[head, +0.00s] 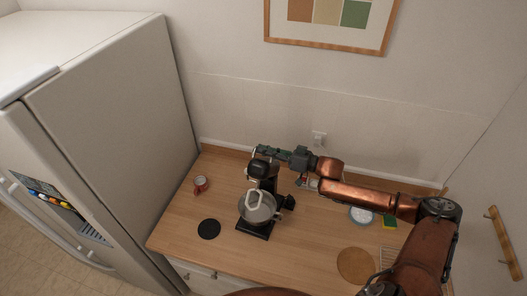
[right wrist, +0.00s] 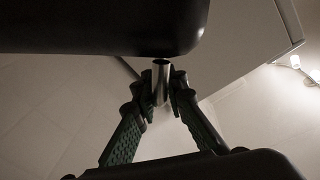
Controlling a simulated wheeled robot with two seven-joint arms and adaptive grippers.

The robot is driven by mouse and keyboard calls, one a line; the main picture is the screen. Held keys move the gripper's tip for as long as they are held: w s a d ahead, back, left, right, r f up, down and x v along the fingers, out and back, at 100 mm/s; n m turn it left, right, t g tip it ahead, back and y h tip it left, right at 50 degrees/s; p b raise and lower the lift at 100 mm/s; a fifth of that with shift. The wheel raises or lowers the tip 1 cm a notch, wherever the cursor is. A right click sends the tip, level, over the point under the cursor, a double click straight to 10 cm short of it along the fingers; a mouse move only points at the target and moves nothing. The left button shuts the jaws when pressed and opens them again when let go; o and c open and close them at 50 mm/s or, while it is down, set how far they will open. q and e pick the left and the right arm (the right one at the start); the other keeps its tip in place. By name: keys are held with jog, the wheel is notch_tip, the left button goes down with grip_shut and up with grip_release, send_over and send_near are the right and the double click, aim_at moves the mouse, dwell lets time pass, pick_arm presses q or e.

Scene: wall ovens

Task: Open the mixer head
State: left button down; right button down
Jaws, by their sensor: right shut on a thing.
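The black stand mixer (head: 268,185) stands on the wooden counter with its steel bowl (head: 259,208) in front. Its head (head: 262,168) appears tilted up, with the pale beater (head: 255,197) showing above the bowl. My right gripper (head: 263,152) reaches in from the right to the top of the head. In the right wrist view, its fingers (right wrist: 160,88) close in around a short metal cylinder (right wrist: 161,72) beneath the dark mixer body (right wrist: 100,25). The exact contact is hard to see. My left gripper is not in view.
A white fridge (head: 110,110) stands left of the counter (head: 300,255). A red cup (head: 200,184) and a black disc (head: 209,229) lie left of the mixer. A round board (head: 355,265), a plate (head: 361,216) and a sponge (head: 389,222) are at the right. The wall is close behind.

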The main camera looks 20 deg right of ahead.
jog(key=c, duration=2)
grip_release()
jog(key=shift+w, duration=0.1)
jog(key=shift+v, duration=6.05)
